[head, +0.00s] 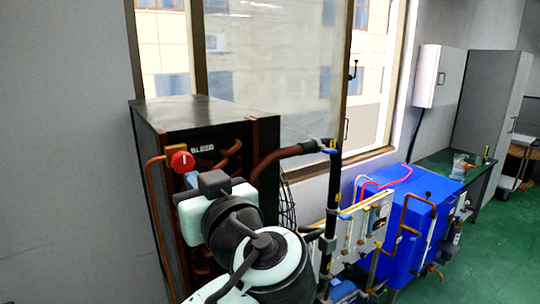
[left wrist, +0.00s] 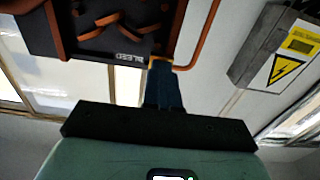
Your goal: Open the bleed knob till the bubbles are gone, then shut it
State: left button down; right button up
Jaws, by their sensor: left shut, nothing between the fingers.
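The red bleed knob (head: 181,160) with a pale mark on its face sits at the top of a copper pipe, beside the white BLEED label (head: 202,149) on the dark cabinet. The label also shows upside down in the left wrist view (left wrist: 129,59). My left gripper (head: 190,175) is just below and to the right of the knob in the head view. Its blue fingers are shut with nothing between them. In the left wrist view the fingers (left wrist: 164,72) point at the pipework, and I cannot make out the knob there. I see no bubbles. My right gripper is out of view.
The dark cabinet (head: 190,108) has copper pipes on its front, close to my left arm. Right of it stand a black pipe, a valve panel and a blue unit (head: 407,205). A green bench (head: 437,162) is farther back. Green floor is clear at the right.

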pick_arm(q)
jog(key=shift+w+f, duration=0.25)
jog(key=shift+f, duration=0.05)
jog(key=shift+d+f+b+v, duration=0.15)
jog(key=shift+b+v, duration=0.35)
jog(key=shift+v, duration=0.85)
jog(key=shift+d+f+b+v, duration=0.15)
jog(key=shift+b+v, duration=0.3)
jog(key=shift+v, duration=0.9)
jog(key=shift+w, duration=0.15)
